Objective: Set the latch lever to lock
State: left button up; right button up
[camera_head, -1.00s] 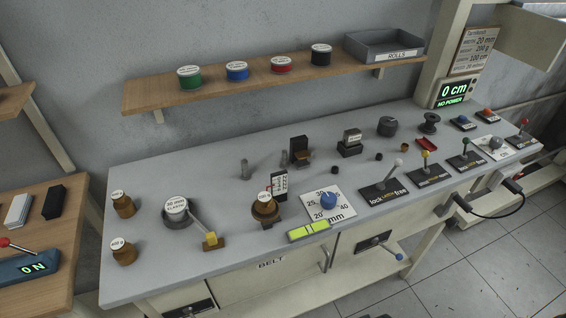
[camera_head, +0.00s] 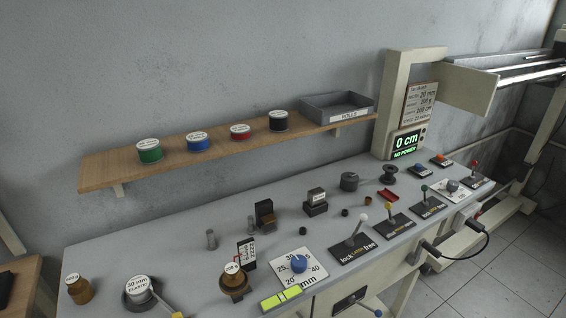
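The latch lever (camera_head: 357,231) has a white ball knob and stands on a black plate (camera_head: 345,256) near the front edge of the grey bench. The plate reads "lock" at its left, "LATCH" in the middle and "free" at its right. The lever leans to the right, toward the "free" side. Neither of my grippers is in view, and nothing touches the lever.
A blue dial (camera_head: 299,263) on a white plate is to the left. Black handles with a cable (camera_head: 431,250) stick out at the front edge. A shelf (camera_head: 105,172) holds coloured rolls.

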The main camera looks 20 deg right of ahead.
aim_at(363, 218)
jog(key=z, duration=0.4)
jog(key=k+z, duration=0.15)
jog(key=z, duration=0.25)
jog(key=k+j+z, duration=0.1)
jog(key=z, duration=0.3)
